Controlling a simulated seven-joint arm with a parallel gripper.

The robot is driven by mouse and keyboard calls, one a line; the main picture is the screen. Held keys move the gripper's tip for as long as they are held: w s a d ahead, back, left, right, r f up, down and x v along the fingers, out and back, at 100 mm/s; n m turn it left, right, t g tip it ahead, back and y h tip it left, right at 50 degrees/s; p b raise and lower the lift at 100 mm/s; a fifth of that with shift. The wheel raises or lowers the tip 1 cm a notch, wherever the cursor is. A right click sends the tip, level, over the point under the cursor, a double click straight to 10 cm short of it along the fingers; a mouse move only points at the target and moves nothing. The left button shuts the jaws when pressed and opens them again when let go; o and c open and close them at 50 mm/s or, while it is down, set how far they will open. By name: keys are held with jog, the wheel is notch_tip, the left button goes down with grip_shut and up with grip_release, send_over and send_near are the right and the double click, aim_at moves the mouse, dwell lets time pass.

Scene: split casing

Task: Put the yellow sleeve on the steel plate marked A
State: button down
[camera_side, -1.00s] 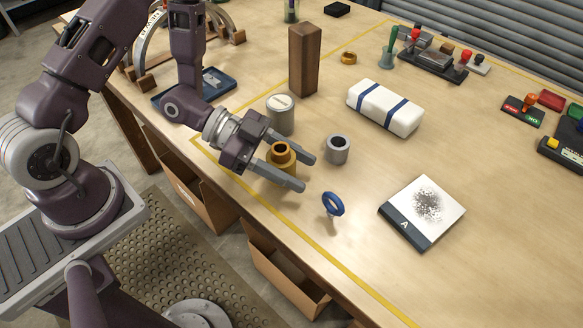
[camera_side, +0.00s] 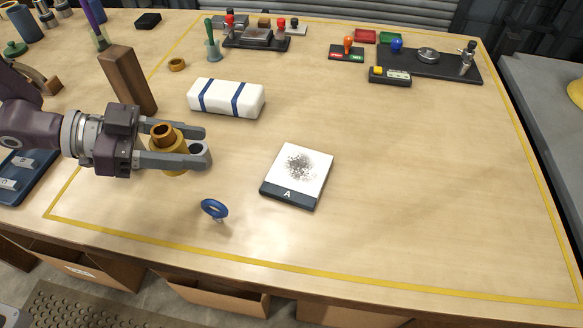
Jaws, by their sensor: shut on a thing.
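The yellow sleeve (camera_side: 168,155), a brass-coloured stepped tube with an open top, stands upright between the fingers of my gripper (camera_side: 190,147). The gripper reaches in from the left and is shut on the sleeve. I cannot tell whether the sleeve touches the table. The plate marked A (camera_side: 296,177) lies to the right, apart from the gripper. It has a pale top, a dark front edge with a white A, and dark grains scattered over its middle.
A white block with blue bands (camera_side: 226,98) and a wooden post (camera_side: 128,80) stand behind. The table right of the plate is clear.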

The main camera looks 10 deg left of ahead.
jog(key=w+d+r, duration=0.1)
jog(key=w+d, duration=0.4)
jog(key=d, duration=0.6)
notch_tip(320, 180, up, 2)
send_over(312, 169)
notch_tip(312, 169, down, 5)
jog(key=shift+d+f, duration=0.1)
jog(key=shift+f, duration=2.15)
jog(key=c, duration=0.7)
grip_release()
jog(key=shift+f, duration=0.2)
jog(key=shift+o, duration=0.2)
